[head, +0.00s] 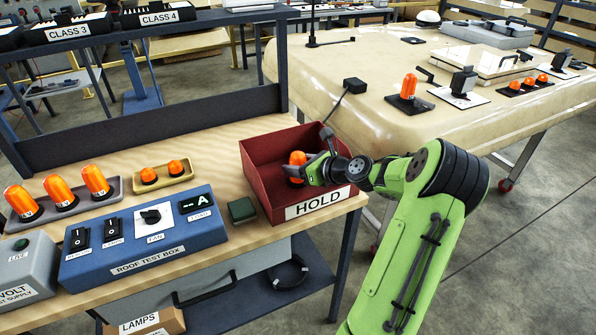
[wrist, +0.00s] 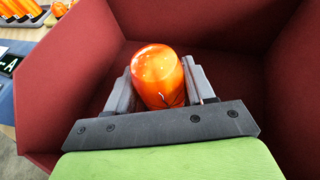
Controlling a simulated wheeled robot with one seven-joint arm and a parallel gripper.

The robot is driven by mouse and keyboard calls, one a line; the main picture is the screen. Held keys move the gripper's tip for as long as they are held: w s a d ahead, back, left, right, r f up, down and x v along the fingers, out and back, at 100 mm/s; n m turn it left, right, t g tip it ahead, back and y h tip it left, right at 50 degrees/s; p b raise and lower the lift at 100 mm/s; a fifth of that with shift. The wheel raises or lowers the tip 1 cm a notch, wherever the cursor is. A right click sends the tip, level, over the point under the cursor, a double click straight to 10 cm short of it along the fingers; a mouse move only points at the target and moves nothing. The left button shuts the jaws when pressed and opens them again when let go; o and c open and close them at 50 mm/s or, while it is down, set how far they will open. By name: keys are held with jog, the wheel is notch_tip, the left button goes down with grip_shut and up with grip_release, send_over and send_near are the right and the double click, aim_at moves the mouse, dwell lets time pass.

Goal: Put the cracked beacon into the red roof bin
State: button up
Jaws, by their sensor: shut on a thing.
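My gripper (head: 312,172) reaches into the red bin (head: 258,176) marked HOLD, which stands at the right end of the bench. It is shut on an orange beacon (head: 297,160). The beacon (wrist: 158,72) sits between the two grey fingers in the wrist view, with dark crack-like lines low on its dome. The bin's red walls (wrist: 75,75) surround it there. The beacon is inside the bin's outline, but its base is hidden and I cannot tell whether it touches the floor.
A blue roof test box (head: 140,245) and a small dark green block (head: 242,210) stand left of the bin. A tray of orange beacons (head: 75,215) and a smaller tray (head: 165,182) lie behind. A cream cab roof (head: 390,125) stands beyond, at the right.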

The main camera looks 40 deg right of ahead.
jog(key=shift+r, duration=0.1)
jog(key=o, duration=1.1)
jog(key=shift+o, duration=0.2)
